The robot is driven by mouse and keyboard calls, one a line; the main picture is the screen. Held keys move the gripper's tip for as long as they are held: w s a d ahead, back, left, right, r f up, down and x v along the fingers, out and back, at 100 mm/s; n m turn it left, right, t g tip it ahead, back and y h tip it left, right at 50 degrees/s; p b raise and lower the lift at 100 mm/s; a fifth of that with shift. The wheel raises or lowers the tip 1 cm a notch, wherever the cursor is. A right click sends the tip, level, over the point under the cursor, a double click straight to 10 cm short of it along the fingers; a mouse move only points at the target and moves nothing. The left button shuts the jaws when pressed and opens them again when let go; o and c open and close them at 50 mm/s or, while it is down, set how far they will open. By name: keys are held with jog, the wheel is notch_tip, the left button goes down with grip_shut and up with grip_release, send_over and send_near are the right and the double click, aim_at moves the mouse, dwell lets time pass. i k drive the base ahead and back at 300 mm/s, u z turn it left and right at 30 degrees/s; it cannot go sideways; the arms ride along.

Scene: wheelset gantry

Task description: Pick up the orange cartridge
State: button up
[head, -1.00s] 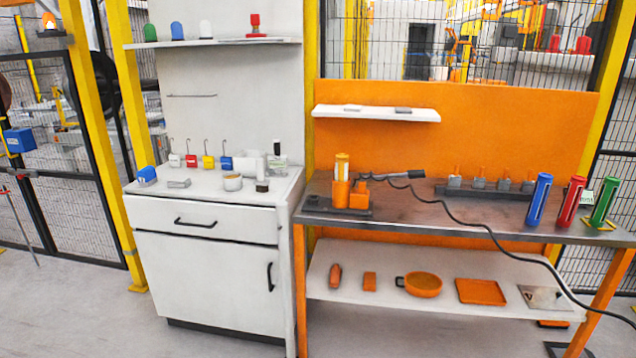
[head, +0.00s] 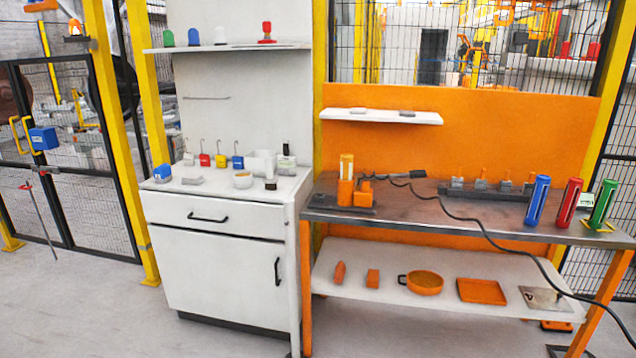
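An orange upright piece with a pale yellow top (head: 346,180) stands on a dark base at the left end of the metal-topped bench. It looks like the orange cartridge, but I cannot tell for sure at this size. A small orange block (head: 364,194) stands against its right side. Blue (head: 538,201), red (head: 568,203) and green (head: 603,205) tube-shaped pieces lean at the bench's right end. My gripper is not in view.
The bench top (head: 450,209) is clear in its middle except for a black cable (head: 465,219). A white cabinet (head: 225,265) with small items on top adjoins the bench on the left. A lower shelf (head: 440,297) holds several orange items. Open floor lies in front.

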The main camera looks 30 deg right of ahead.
aim_at(346, 160)
jog(key=u, duration=0.8)
jog(key=k, duration=0.7)
jog(key=z, duration=0.05)
jog(key=i, duration=1.45)
jog(key=z, duration=0.3)
